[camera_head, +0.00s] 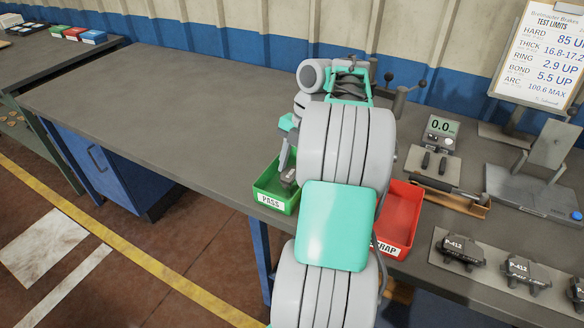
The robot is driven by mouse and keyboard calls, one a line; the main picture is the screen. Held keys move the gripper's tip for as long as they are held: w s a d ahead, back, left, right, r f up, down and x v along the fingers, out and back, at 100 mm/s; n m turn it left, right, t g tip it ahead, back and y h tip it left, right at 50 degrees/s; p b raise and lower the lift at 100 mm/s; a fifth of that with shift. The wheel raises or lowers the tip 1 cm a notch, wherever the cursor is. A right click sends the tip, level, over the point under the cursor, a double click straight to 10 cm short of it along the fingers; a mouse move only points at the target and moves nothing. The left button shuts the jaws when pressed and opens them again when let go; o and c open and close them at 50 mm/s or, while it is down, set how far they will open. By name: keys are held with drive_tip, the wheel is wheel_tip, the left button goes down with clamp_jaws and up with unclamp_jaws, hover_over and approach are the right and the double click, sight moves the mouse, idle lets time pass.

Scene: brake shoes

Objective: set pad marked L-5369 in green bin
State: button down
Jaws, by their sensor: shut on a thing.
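The green bin (277,204), labelled PASS, stands at the front edge of the bench, left of my arm. My gripper (288,172) is over the green bin, pointing down, partly hidden behind my own arm. It is shut on a small dark grey pad (288,178), at or just above the bin's opening. I cannot tell whether the pad touches the bin. No marking can be read on it from here.
A red bin (402,216), its label partly hidden, stands right of my arm. Pads marked P-412 (460,248) sit on a plate at the front right. A gauge (440,133) reading 0.0 and a metal stand (530,185) are behind. The bench's left is clear.

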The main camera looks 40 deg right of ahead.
drive_tip(key=shift+f+b, duration=0.55)
drive_tip(key=shift+f, duration=0.1)
drive_tip(key=c, duration=0.9)
unclamp_jaws()
drive_tip(key=shift+r, duration=0.1)
drive_tip(key=w+p+v, duration=0.1)
drive_tip(key=p+v, duration=1)
drive_tip(key=v, duration=0.2)
drive_tip(key=w+a+r+m, duration=0.1)
drive_tip(key=w+a+m, duration=0.15)
drive_tip(key=a, duration=0.45)
drive_tip(key=w+a+r+m, duration=0.1)
drive_tip(key=w+a+m, duration=0.15)
drive_tip(key=a, duration=0.45)
drive_tip(key=s+a+m+t+h, duration=0.1)
drive_tip(key=s+a+m, duration=0.2)
drive_tip(key=a+m, duration=0.8)
drive_tip(key=s+a+f+m, duration=0.1)
drive_tip(key=s+a+f, duration=0.1)
drive_tip(key=s+a+f+m+t+h, duration=0.1)
drive_tip(key=s+a+f+m, duration=0.1)
drive_tip(key=s, duration=0.1)
drive_tip(key=s+a+f+m+h, duration=0.1)
drive_tip(key=s+a+f+m, duration=0.1)
drive_tip(key=shift+s+a, duration=0.15)
drive_tip(key=shift+s, duration=0.25)
